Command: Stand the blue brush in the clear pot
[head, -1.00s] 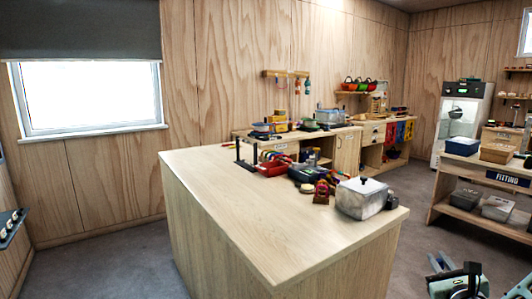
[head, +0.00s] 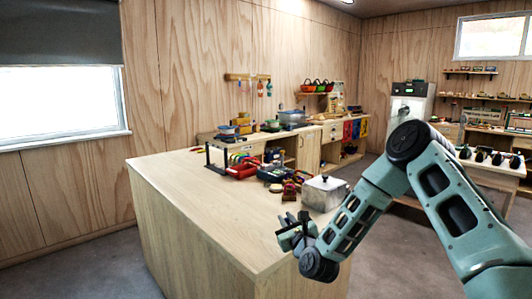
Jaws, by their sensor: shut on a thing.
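My gripper (head: 293,232) is over the front right part of the near wooden counter (head: 215,205), pointing left. It is seen from behind and is small in the head view. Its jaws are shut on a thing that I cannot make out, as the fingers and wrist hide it. I cannot pick out the blue brush anywhere on the counter. I cannot pick out the clear pot for certain either.
A lidded grey box (head: 322,194) stands on the counter's right edge, close behind my gripper. Small red and dark items, a red tray (head: 241,171) and a black stand (head: 217,155) line the back edge. The counter's left and front are bare.

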